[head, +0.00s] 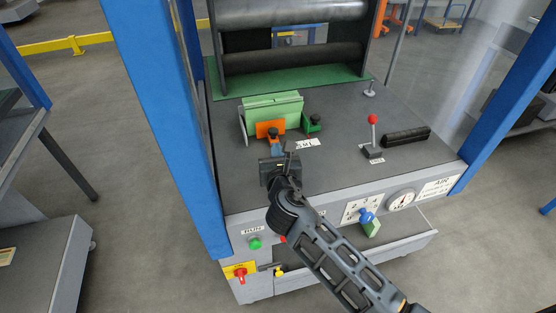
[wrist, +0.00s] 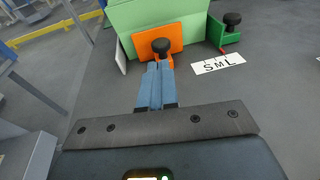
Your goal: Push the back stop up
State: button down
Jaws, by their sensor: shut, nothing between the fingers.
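An orange plate with a black knob (head: 270,129) stands upright on the grey machine deck, against the front of a light green block (head: 272,107). The plate also shows in the wrist view (wrist: 182,35). A dark green bracket with a black knob (head: 313,123) stands to its right, by a white S M L scale label (wrist: 218,64). No label shows which part is the back stop. My gripper (head: 275,146) is shut and empty. Its blue-grey fingertips (wrist: 159,66) point at the orange plate, just below its knob; I cannot tell whether they touch.
A red-knobbed lever (head: 373,128) and a black bar (head: 406,136) are on the deck's right. Blue posts (head: 165,110) flank the machine. The front panel carries a green button (head: 255,243) and a gauge (head: 401,200).

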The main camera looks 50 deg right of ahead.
send_near(270, 125)
jog(key=shift+w+d+f, duration=0.3)
jog(key=shift+w+d, duration=0.1)
jog(key=shift+d, duration=0.15)
jog(key=shift+w+d+f, duration=0.25)
jog(key=shift+w+d, duration=0.1)
jog(key=shift+d, duration=0.15)
jog(key=x, duration=0.4)
jog(key=shift+w+r, duration=0.3)
jog(key=shift+w, duration=0.25)
